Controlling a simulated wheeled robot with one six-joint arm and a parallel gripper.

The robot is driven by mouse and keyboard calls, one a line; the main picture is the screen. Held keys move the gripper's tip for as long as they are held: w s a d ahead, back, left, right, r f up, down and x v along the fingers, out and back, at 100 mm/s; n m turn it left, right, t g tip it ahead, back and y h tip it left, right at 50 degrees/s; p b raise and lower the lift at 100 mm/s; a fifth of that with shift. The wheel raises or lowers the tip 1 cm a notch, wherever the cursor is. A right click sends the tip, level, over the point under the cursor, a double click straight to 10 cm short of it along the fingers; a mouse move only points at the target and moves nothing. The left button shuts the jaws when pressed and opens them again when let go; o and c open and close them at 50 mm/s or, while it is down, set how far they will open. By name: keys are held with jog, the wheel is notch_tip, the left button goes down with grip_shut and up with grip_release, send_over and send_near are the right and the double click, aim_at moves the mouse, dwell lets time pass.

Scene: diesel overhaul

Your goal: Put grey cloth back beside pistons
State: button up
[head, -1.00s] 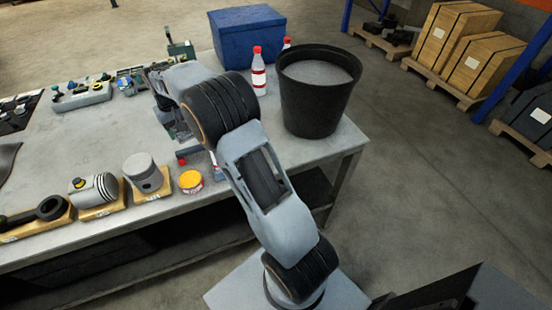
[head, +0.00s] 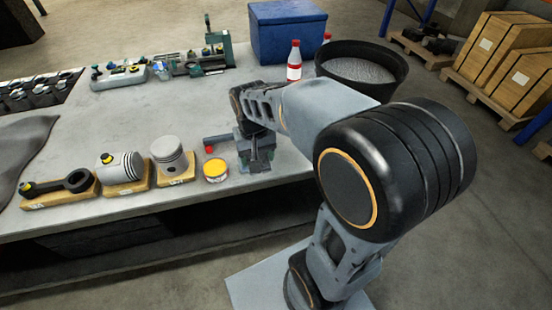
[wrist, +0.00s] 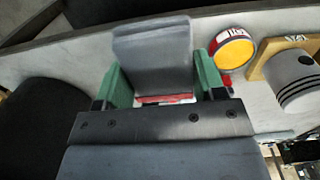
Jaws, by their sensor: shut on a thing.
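My gripper (head: 257,155) is low over the bench, right of the yellow tin. In the wrist view its green fingers (wrist: 161,82) are shut on a grey, folded-looking piece (wrist: 153,55), which appears to be the grey cloth. A red strip shows just under it. The pistons stand on wooden blocks left of the gripper: an upright one (head: 168,153) and one lying on its side (head: 122,168). The upright one's block is apart from the gripper, with the tin between. The cloth is hard to make out in the head view.
The yellow tin (head: 214,171) stands close to my gripper. A connecting rod (head: 65,184) lies on a block farther left, near a dark grey sheet (head: 22,150). A black bucket (head: 385,70), bottles (head: 294,62) and a blue box (head: 285,30) stand behind. The middle bench is bare.

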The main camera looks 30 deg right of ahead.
jog(key=w+d+f+p, duration=0.2)
jog(key=w+d+f, duration=0.2)
jog(key=w+d, duration=0.15)
send_over(277, 158)
jog(key=f, duration=0.5)
jog(key=shift+s+a, duration=0.3)
jog(key=shift+a, duration=0.1)
jog(key=shift+w+d+f, duration=0.2)
jog(key=shift+d+f, duration=0.05)
jog(key=shift+f, duration=0.15)
jog(key=shift+f+p, duration=0.3)
jog(key=shift+f, duration=1.3)
jog(key=shift+f, duration=0.1)
